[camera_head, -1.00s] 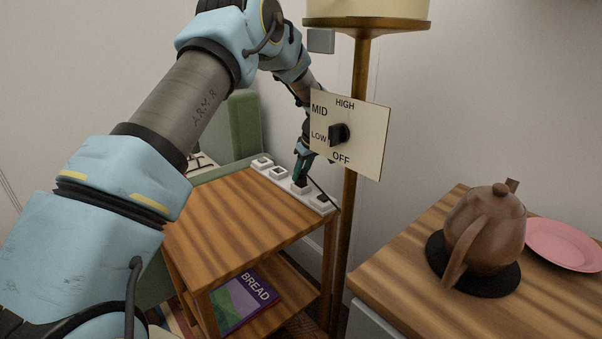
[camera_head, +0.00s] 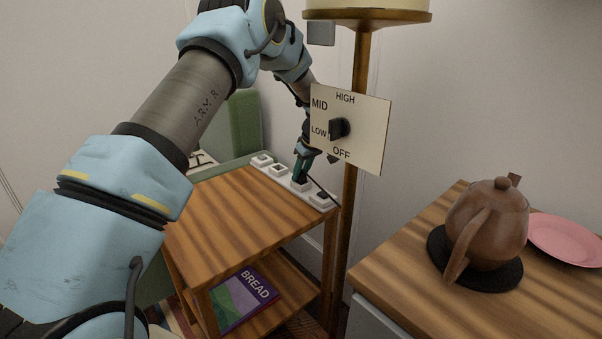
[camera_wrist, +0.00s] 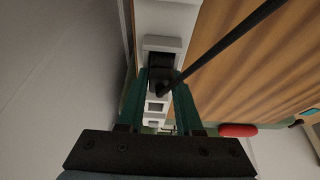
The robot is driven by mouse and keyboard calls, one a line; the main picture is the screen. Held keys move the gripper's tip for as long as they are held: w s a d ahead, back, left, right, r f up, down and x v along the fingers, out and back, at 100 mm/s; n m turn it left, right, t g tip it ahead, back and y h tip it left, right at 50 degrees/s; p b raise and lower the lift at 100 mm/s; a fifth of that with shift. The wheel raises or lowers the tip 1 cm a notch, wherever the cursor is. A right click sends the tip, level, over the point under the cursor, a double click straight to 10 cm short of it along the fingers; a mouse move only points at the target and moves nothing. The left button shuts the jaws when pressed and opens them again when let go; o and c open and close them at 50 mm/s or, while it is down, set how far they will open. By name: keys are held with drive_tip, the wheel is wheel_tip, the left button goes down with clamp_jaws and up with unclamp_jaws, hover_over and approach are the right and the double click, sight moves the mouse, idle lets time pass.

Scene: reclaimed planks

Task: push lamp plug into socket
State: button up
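The black lamp plug (camera_wrist: 160,76) is between my gripper's (camera_wrist: 161,82) two green fingers in the wrist view, and they appear closed against its sides. Its black cord (camera_wrist: 222,47) runs off to the upper right. The plug is at a white socket (camera_wrist: 163,43) in the row, and its lower end is hidden, so I cannot tell how deep it sits. In the head view my gripper (camera_head: 302,171) points down at the third socket (camera_head: 301,187) from the left. The lamp (camera_head: 352,206) stands just right of the small table.
The row of white sockets lies along the back edge of the wooden table (camera_head: 235,215). The lamp's dial panel (camera_head: 365,130) hangs close to the right of my gripper. A brown teapot (camera_head: 487,225) and pink plate (camera_head: 566,240) stand on the right cabinet. The table top is clear.

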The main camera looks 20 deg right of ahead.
drive_tip(key=o, duration=0.5)
